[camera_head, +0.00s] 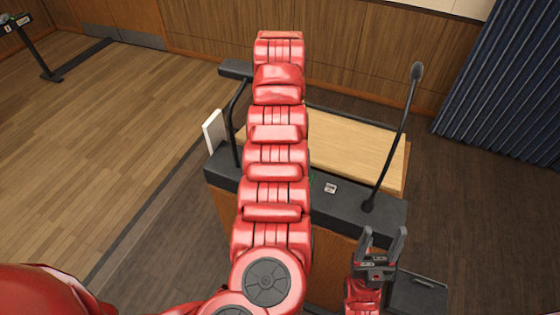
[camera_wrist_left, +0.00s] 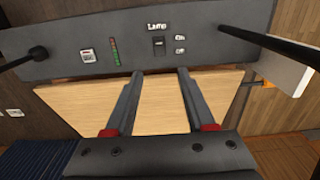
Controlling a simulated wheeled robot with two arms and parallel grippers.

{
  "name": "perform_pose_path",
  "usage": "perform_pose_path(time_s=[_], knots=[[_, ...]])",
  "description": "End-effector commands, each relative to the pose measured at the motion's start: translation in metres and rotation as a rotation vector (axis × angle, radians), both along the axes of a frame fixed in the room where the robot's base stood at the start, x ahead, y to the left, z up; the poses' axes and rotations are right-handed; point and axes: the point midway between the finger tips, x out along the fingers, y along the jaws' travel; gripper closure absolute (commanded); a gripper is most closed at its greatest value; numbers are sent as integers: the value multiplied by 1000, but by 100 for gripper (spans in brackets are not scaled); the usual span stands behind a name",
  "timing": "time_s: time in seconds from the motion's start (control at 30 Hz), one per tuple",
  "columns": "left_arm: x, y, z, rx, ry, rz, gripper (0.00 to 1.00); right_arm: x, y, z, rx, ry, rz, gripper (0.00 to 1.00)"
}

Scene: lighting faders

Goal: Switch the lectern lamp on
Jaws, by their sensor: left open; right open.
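The lectern's dark control panel (camera_wrist_left: 210,50) fills the top of the left wrist view. A small black lamp switch (camera_wrist_left: 158,47) sits there under the word "Lamp", with "On" and "Off" printed to its right. Its setting is too small to tell. My left gripper (camera_wrist_left: 161,74) is open and empty, its fingertips just below the switch in the picture; contact is unclear. In the head view my red left arm covers the lectern's middle, hiding the switch and left gripper. The black lamp (camera_head: 236,69) stands at the lectern's left. My right gripper (camera_head: 384,240) is open and empty near the front right.
A microphone (camera_head: 416,72) on a thin black stem rises from the panel's right side. A small white-framed button (camera_wrist_left: 87,55) and a level meter (camera_wrist_left: 114,51) share the panel. A white board (camera_head: 213,132) stands at the lectern's left.

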Motion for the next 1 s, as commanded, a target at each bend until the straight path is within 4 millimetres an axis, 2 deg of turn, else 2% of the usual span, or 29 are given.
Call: perform_pose_path(time_s=[0.6, 0.8, 1.0], knots=[[0, 2, -87, 3, 1, -1, 45, 0, 0, 9, 0, 0, 0, 39], [2, 1, -104, 4, -2, -1, 45, 0, 0, 16, 0, 0, 0, 39], [1, 0, -112, -1, -1, 0, 45, 0, 0, 17, 0, 0, 0, 39]])
